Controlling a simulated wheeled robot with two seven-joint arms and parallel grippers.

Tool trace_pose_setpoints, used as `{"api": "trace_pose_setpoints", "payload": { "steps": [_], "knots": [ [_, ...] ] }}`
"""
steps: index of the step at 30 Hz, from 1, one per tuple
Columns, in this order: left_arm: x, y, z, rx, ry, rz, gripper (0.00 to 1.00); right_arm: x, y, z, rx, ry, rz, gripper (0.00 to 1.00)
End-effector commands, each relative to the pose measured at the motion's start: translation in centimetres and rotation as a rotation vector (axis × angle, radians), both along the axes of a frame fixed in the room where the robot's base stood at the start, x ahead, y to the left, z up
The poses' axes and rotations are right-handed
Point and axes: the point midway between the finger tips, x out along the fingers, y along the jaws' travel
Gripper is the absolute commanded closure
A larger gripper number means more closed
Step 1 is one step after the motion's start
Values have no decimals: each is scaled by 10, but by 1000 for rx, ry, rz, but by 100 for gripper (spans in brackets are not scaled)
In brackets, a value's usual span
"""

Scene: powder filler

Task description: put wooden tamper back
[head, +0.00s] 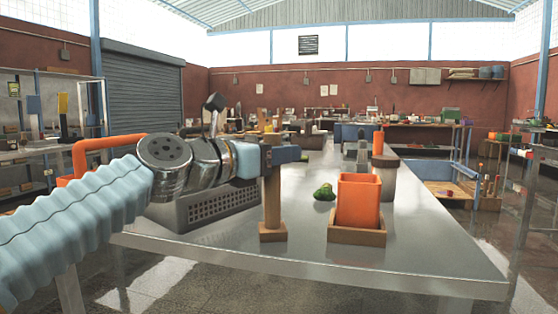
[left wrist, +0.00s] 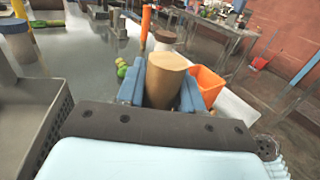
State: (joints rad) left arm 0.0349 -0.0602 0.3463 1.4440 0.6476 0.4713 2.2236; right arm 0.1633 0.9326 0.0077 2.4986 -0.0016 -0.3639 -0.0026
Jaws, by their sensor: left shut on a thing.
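The wooden tamper (head: 272,200) stands upright at the middle of the metal table, with a post and a wider square foot. My left gripper (head: 288,155) is shut on the upper part of its post. In the left wrist view the round top of the tamper (left wrist: 166,75) shows between the blue fingers (left wrist: 160,92). The foot is close to the table top; I cannot tell whether it touches. An orange square container (head: 358,200) sits in a shallow wooden tray (head: 357,236) to the right, also visible in the left wrist view (left wrist: 208,84). My right gripper is not in view.
A green lump (head: 324,191) lies between tamper and container. Behind the container stands a grey canister (head: 388,182) with a brown top and orange upright. A grey perforated box (head: 218,206) is left of the tamper. The table's front right (head: 440,255) is clear.

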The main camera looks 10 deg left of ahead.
Motion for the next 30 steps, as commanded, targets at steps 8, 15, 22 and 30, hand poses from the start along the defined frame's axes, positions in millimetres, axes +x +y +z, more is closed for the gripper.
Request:
{"api": "trace_pose_setpoints", "payload": {
  "steps": [8,15,22,30],
  "knots": [
    [0,0,-3,0,0,0,62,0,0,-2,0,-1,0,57],
    [0,0,-2,0,0,-1,38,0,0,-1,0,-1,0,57],
    [0,0,2,0,0,0,38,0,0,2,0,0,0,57],
    [-38,27,0,0,-3,3,38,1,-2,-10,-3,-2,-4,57]
  ]
}}
